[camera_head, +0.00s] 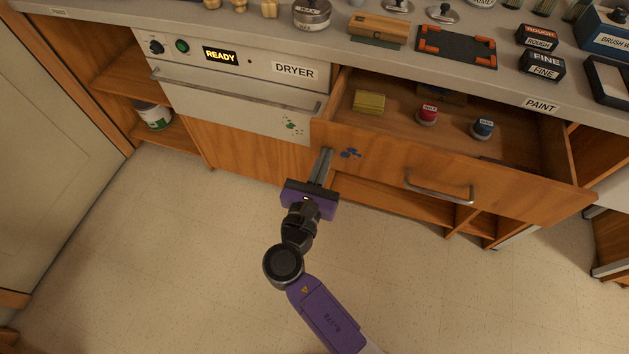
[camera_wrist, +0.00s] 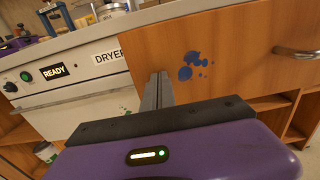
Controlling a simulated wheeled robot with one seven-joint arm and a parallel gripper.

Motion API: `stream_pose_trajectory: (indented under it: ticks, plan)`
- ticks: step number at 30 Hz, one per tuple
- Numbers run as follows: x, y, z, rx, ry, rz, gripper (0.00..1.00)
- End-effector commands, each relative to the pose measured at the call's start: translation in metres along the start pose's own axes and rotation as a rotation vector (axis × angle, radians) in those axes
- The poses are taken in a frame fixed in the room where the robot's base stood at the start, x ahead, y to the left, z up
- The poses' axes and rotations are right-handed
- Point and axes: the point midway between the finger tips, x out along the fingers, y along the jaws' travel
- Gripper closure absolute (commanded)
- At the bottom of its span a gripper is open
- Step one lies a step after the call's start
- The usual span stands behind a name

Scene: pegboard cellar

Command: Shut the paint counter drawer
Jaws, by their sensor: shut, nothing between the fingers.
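The paint counter drawer (camera_head: 385,168) is pulled out under the counter's PAINT label. Its wooden front has a metal bar handle (camera_head: 438,190) and blue paint spots near the left end. Inside lie a yellow block, a red-topped jar and a blue-topped jar. My gripper (camera_head: 326,155) is shut and empty, its fingertips near the left end of the drawer front, left of the blue spots. In the wrist view the drawer front (camera_wrist: 235,60) fills the upper right, with the shut fingers before its left edge. I cannot tell whether they touch it.
A dryer (camera_head: 235,95) with a long bar handle is left of the drawer. The counter top (camera_head: 375,65) holds a sanding block, a black tray, ROUGH and FINE boxes and tins. Open shelves lie below the drawer. The floor (camera_head: 180,240) in front is clear.

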Motion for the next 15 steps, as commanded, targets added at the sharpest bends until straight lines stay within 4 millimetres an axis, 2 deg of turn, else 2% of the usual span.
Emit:
stream_pose_trajectory:
  ticks: [1,3,15]
  plan:
    - [0.017,-0.001,0.002,0.001,-0.003,-0.006,1.00]
    - [0.036,-0.001,0.001,0.001,-0.003,-0.005,1.00]
    - [0.141,-0.001,-0.003,0.001,-0.002,-0.002,1.00]
